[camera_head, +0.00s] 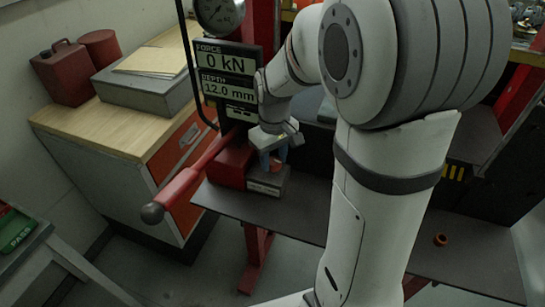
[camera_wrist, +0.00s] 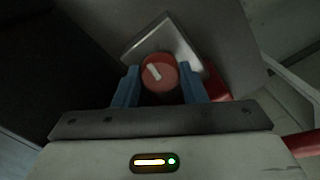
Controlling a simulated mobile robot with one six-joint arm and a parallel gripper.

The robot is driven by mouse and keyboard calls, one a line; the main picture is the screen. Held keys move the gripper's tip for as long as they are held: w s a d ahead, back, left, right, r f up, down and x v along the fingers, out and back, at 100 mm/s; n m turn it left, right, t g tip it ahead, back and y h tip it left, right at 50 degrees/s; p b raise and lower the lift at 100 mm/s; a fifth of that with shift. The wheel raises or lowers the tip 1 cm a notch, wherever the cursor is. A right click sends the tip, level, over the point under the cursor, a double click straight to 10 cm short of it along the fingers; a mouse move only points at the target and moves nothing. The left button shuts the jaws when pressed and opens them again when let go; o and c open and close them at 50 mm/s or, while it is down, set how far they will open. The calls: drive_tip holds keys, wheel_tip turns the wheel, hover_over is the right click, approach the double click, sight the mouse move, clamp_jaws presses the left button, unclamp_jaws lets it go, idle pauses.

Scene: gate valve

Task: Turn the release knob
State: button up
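The release knob (camera_wrist: 159,73) is a round red knob with a white pointer bar, in the upper middle of the wrist view. The pointer tilts toward the upper left. My gripper (camera_wrist: 160,88) has two blue fingers, one to each side of the knob, with a gap showing on both sides. It is open and holds nothing. In the head view my gripper (camera_head: 273,163) points down just above a grey block (camera_head: 268,183) beside the red pump body (camera_head: 229,165). The knob itself is hidden in the head view.
The display panel (camera_head: 226,73) reads force 0 kN and depth 12.0 mm. A wooden-topped cabinet (camera_head: 120,125) stands at left. The dark shelf (camera_head: 300,213) is clear in front of the block.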

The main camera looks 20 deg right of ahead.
sight(274, 160)
drive_tip(key=c, duration=0.4)
drive_tip(key=shift+n, duration=0.8)
drive_tip(key=o, duration=1)
drive_tip(key=shift+c, duration=0.2)
wheel_tip(274, 160, up, 8)
drive_tip(key=shift+f+b, duration=0.1)
drive_tip(key=shift+b, duration=0.55)
